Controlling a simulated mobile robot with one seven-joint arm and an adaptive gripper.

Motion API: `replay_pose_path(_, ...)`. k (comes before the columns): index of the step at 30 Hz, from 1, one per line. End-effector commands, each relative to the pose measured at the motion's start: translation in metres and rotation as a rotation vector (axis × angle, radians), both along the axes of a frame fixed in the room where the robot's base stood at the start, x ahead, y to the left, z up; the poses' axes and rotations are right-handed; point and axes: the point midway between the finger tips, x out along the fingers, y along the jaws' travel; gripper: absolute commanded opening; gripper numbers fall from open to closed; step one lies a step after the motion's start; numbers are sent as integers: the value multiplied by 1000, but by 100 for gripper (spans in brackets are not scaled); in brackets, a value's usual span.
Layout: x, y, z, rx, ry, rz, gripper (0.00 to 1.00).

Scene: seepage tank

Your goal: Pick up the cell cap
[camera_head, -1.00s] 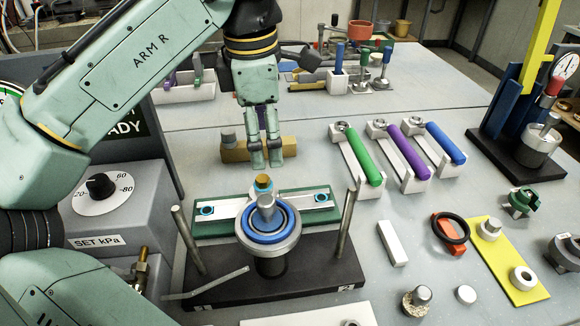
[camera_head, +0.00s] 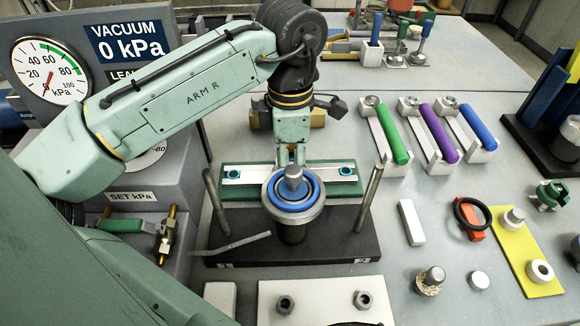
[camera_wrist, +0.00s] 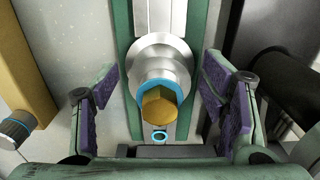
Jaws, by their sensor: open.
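The cell cap is most likely the silver crossbar (camera_head: 243,174) with a blue-ringed hole near each end, lying on a green holder (camera_head: 346,188) behind the black cell base (camera_head: 340,241). In the wrist view its round silver boss (camera_wrist: 163,55) carries a blue ring and a brass hexagonal top. My gripper (camera_head: 291,160) is open over the middle of the cap. In the wrist view the purple-padded fingers of my gripper (camera_wrist: 164,85) stand on either side of the boss, apart from it. In the head view the boss is largely hidden.
The cell base carries a blue-ringed pedestal (camera_head: 293,209) and two upright rods, left (camera_head: 216,207) and right (camera_head: 369,198), in front of the cap. A tan block (camera_head: 318,118) stands behind. Coloured-handled tools (camera_head: 391,140) lie at right. Open tabletop lies between.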

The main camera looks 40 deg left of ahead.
Motion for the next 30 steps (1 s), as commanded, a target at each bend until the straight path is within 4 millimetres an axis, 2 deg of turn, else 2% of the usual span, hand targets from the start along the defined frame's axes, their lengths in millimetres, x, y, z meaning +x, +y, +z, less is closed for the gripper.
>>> replay_pose_path(7,0,0,-2,1,-1,0,66)
replay_pose_path(30,0,0,-1,0,0,-1,14)
